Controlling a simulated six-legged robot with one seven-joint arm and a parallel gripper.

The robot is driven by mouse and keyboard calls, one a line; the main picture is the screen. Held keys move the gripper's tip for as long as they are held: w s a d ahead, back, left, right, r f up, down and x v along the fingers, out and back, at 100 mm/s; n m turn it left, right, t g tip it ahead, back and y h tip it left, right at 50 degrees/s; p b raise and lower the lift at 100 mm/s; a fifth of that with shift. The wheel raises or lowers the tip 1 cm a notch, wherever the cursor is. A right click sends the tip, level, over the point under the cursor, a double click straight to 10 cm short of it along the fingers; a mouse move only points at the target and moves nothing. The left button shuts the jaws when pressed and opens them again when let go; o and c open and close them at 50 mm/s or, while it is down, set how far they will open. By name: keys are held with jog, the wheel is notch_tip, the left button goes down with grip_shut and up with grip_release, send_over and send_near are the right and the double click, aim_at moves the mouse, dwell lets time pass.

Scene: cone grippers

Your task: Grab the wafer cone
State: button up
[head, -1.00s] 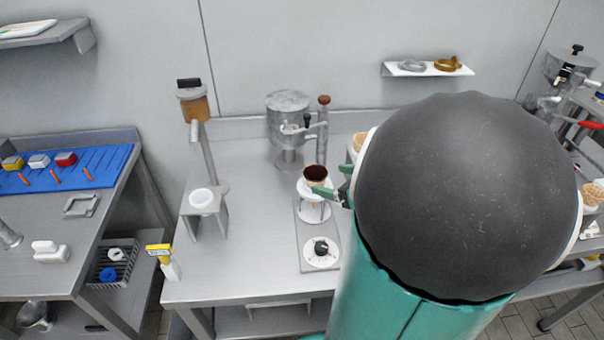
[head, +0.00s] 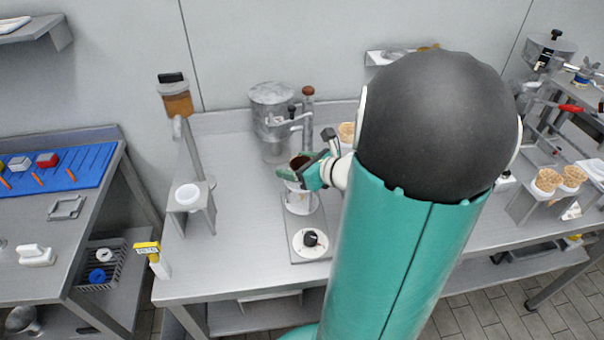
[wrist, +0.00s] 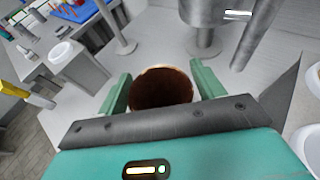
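The wafer cone (head: 299,161), with a dark brown inside, stands upright in a white round holder (head: 301,204) on a grey base plate. My gripper (head: 298,166) has come to it from the right, with its green fingers on either side of the cone. In the wrist view the cone's round mouth (wrist: 161,90) sits between the two fingers (wrist: 161,69), close to both. The fingers look spread, and I see no clear grip on the cone. The cone's lower part is hidden by the holder and the gripper.
A metal dispenser (head: 274,115) with a lever stands behind the cone. A white cup (head: 188,195) sits in a stand to the left. A black knob (head: 310,239) is in front of the holder. More cones (head: 560,178) stand in a rack at the right.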

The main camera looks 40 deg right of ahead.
jog(key=c, duration=0.4)
jog(key=shift+r, duration=0.15)
